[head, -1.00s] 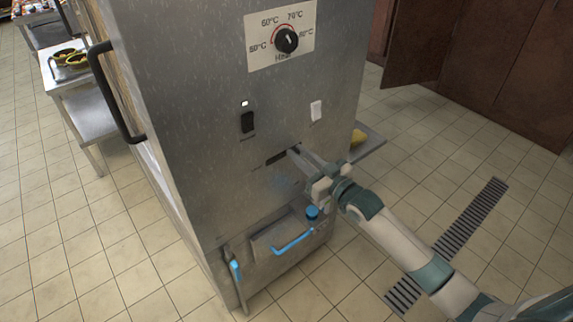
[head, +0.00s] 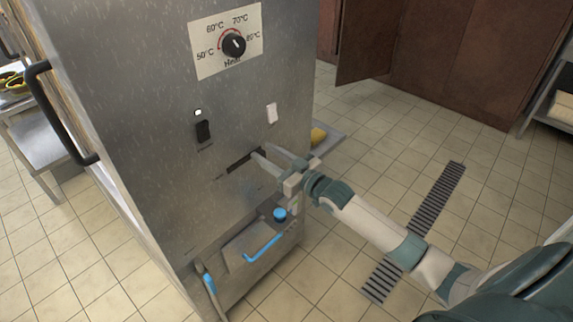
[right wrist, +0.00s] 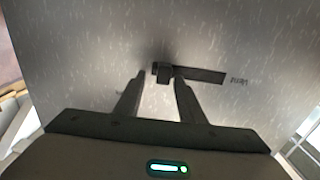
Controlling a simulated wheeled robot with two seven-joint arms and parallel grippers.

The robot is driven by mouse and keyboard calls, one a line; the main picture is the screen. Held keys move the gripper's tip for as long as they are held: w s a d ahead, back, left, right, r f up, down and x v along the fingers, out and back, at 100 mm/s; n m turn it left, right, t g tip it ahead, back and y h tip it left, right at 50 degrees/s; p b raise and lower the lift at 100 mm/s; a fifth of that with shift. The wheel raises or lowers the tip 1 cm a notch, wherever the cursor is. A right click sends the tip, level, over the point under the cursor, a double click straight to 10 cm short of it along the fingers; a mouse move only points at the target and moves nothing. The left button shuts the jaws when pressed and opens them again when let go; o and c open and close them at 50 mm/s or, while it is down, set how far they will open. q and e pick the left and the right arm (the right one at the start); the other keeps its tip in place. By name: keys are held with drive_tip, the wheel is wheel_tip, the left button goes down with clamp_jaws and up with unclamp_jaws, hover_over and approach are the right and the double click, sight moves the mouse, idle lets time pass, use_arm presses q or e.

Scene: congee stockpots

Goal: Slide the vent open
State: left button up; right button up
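The vent is a dark horizontal slot (head: 240,163) in the steel front of a tall cabinet, below the switches. The right wrist view shows the slot (right wrist: 208,76) with a small dark slider tab (right wrist: 163,75) at its left end. My right gripper (head: 263,151) is at the slot's right end in the head view, fingers pointing at the panel. In the right wrist view my right gripper (right wrist: 160,73) is open, one finger on either side of the tab. I cannot tell whether a finger touches it. My left gripper is out of view.
Above the slot are a heat dial (head: 233,44), a black switch (head: 203,131) and a white switch (head: 272,113). Below are a blue knob (head: 279,213) and a blue-handled drawer (head: 262,249). A black door handle (head: 58,112) sticks out at left.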

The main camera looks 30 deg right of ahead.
drive_tip(key=shift+s+d+f, duration=0.15)
drive_tip(key=shift+s+d, duration=0.1)
drive_tip(key=shift+s, duration=0.25)
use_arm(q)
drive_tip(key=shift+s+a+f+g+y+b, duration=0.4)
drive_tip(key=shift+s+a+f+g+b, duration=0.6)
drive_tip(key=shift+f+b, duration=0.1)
use_arm(e)
drive_tip(key=v, duration=1.6)
drive_tip(key=shift+s, duration=0.1)
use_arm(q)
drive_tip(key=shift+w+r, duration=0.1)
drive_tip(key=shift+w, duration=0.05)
